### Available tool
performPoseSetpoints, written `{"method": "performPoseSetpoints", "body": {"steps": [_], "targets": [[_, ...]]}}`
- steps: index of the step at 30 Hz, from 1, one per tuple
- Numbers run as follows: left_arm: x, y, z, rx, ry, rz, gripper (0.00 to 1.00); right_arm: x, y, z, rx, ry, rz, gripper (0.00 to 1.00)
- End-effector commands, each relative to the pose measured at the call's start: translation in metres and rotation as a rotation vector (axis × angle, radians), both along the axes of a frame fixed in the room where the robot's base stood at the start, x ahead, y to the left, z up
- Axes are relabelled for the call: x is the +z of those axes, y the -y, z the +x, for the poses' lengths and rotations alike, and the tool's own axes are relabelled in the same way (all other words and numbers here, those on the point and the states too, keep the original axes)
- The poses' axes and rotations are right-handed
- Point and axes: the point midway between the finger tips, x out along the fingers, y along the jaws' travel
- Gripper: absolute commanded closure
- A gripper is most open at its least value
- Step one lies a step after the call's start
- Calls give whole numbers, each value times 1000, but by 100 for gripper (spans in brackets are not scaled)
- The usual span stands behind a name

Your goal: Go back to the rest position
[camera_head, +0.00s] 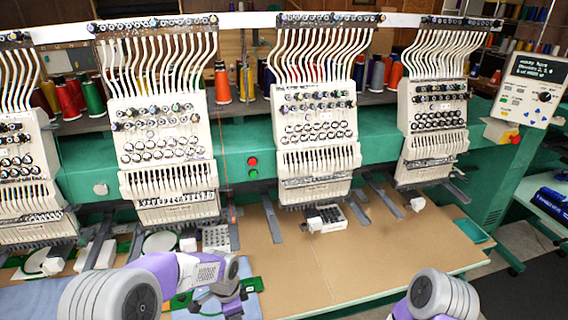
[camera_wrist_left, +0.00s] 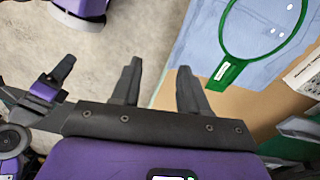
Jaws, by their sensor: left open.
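My left gripper (camera_head: 228,303) is low in the head view, over the front part of the machine's brown table (camera_head: 300,262). In the left wrist view the two dark fingers of the left gripper (camera_wrist_left: 158,75) stand apart with nothing between them. A green hoop (camera_wrist_left: 224,72) on blue cloth (camera_wrist_left: 192,50) lies beyond the fingers, to their right and apart from them. Of my right arm only a purple and grey link shows at the bottom right of the head view; its gripper is out of the picture.
A green multi-head embroidery machine (camera_head: 375,150) spans the back, with white needle heads (camera_head: 318,130) hanging over the table. A control panel (camera_head: 532,88) is at the right. The table's middle is mostly clear. Grey floor (camera_wrist_left: 110,60) shows in the left wrist view.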

Motion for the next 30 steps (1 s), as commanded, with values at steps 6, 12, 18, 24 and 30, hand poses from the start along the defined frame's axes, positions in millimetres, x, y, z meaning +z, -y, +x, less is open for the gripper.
{"method": "performPoseSetpoints", "body": {"steps": [6, 12, 18, 24, 30], "targets": [[-81, 9, -26, 233, -43, -83, 56, -22, 0, 2, 0, 4, -1, 57], [-176, 21, -74, 612, -119, -183, 56, -50, 0, 1, -1, 2, 0, 57], [-256, 34, -140, 1114, -215, -259, 56, -80, 0, 2, -1, 3, -1, 57], [-278, 38, -169, 1373, -250, -279, 56, -90, 0, 2, -1, 2, 0, 57], [-278, 38, -171, 1407, -250, -284, 56, -89, 0, 2, -1, 3, -1, 57]]}}
